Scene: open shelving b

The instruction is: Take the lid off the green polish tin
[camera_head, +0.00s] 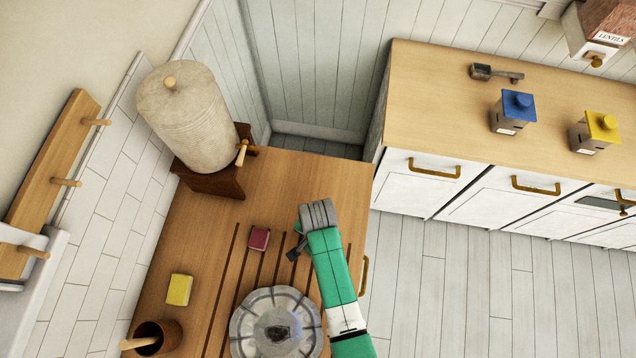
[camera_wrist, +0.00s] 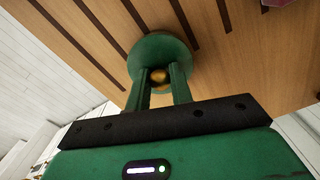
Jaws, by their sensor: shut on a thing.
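In the wrist view, my gripper (camera_wrist: 161,74) is shut on the small brass-coloured knob (camera_wrist: 160,76) of a round green lid (camera_wrist: 160,45). The two green fingers stand on either side of the knob. The lid hides whatever is under it, so I cannot tell whether it rests on the tin or is clear of it. In the head view, my gripper (camera_head: 296,250) shows only as a small dark part beside my green arm, over the wooden counter. The tin and lid cannot be made out there.
The grooved counter (camera_head: 205,240) holds a dark red block (camera_head: 259,238), a yellow block (camera_head: 179,290), a brown pot (camera_head: 155,338), a ribbed grey round thing (camera_head: 250,330) and a big stoneware crock (camera_head: 185,110). Blue-lidded (camera_head: 510,112) and yellow-lidded (camera_head: 595,132) boxes stand on the far cabinet.

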